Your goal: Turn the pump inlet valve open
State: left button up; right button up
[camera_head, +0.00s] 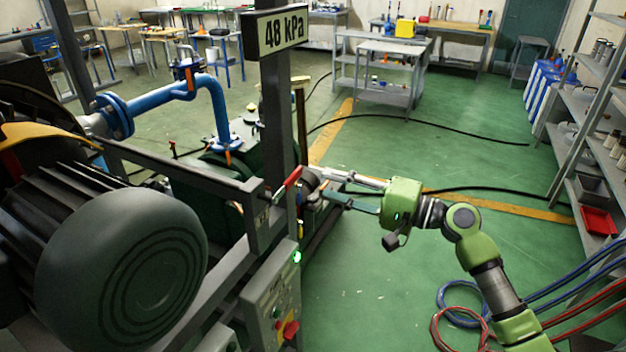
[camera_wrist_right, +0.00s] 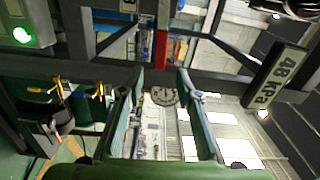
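A red lever handle (camera_head: 287,184) sits on the grey frame just below the pressure sign; I take it to be the valve handle, though no label shows. It points up and to the right. In the right wrist view the red handle (camera_wrist_right: 161,50) stands upright, in line with the gap between my fingertips. My right gripper (camera_head: 318,182) is open, its two fingers spread and pointing left at the handle. In the right wrist view the gripper (camera_wrist_right: 160,75) holds nothing. Contact with the handle cannot be told. The valve body is mostly hidden. My left gripper is not in view.
A sign (camera_head: 275,31) reading "48 kPa" hangs on the frame post. A blue pipe (camera_head: 217,105) and a large dark motor (camera_head: 125,270) stand left. A control box (camera_head: 270,297) with a green light is below. Shelves (camera_head: 575,130) stand right; the green floor between is mostly open.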

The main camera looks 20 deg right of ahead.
jog(key=shift+v, duration=1.3)
